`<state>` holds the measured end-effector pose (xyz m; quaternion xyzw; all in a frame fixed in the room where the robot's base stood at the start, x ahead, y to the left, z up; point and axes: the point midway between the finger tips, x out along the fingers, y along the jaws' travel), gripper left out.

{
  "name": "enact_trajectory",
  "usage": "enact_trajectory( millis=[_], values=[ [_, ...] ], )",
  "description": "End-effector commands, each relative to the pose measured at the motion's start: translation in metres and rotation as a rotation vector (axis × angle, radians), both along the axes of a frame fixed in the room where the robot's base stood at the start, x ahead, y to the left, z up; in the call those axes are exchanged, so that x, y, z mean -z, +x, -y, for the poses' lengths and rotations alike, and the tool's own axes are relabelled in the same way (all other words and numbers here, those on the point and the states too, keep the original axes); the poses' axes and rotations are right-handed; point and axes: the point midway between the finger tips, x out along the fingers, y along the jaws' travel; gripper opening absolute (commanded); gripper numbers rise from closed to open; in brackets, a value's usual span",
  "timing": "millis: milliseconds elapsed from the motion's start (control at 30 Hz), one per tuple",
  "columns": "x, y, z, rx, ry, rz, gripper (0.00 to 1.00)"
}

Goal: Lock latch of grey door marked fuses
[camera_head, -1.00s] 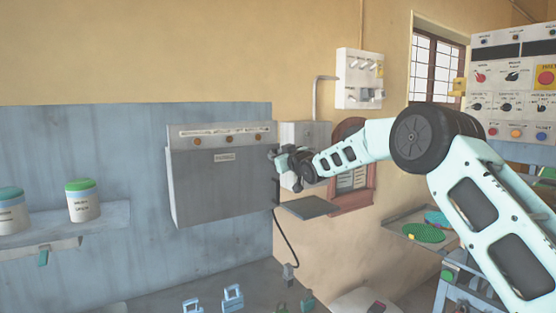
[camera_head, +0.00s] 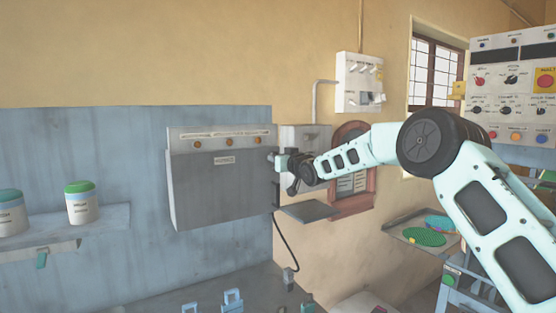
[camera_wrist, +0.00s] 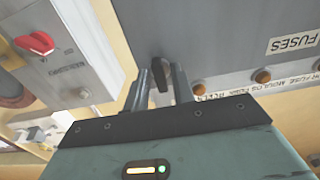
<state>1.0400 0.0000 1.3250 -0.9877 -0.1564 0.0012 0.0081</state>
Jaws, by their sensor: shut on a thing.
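The grey door (camera_head: 222,188) with a small label hangs closed on the wall cabinet in the head view. Its FUSES label (camera_wrist: 293,42) is readable in the wrist view. A dark latch handle (camera_wrist: 160,73) sits by the door's side edge. My gripper (camera_wrist: 161,84) has its two fingers on either side of this handle and is shut on it. In the head view my gripper (camera_head: 279,162) is at the door's right edge, and it hides the latch there.
A row of orange-brown knobs (camera_head: 228,142) runs above the door. A grey box with a red rotary switch (camera_wrist: 36,44) is beside the latch. A small dark shelf (camera_head: 308,211) juts out below my gripper. A white switch box (camera_head: 358,82) is higher on the wall.

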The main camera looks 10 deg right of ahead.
Motion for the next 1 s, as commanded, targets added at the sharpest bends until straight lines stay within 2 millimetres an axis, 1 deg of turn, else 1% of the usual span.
enact_trajectory(
  millis=[33, 67, 367, 467, 533, 667, 1000],
  values=[
    [0.002, 0.000, 0.000, 0.001, -0.001, -0.003, 0.28],
    [0.001, 0.000, 0.000, 0.001, -0.001, -0.002, 0.33],
    [0.001, -0.001, 0.001, 0.000, -0.001, -0.001, 0.33],
    [0.001, -0.005, 0.002, 0.000, -0.002, 0.001, 0.33],
    [0.001, -0.012, 0.005, 0.000, -0.002, 0.002, 0.33],
    [0.003, -0.031, 0.011, 0.001, -0.003, 0.001, 0.33],
    [0.003, -0.100, 0.033, 0.002, -0.003, 0.001, 0.33]
  ],
)
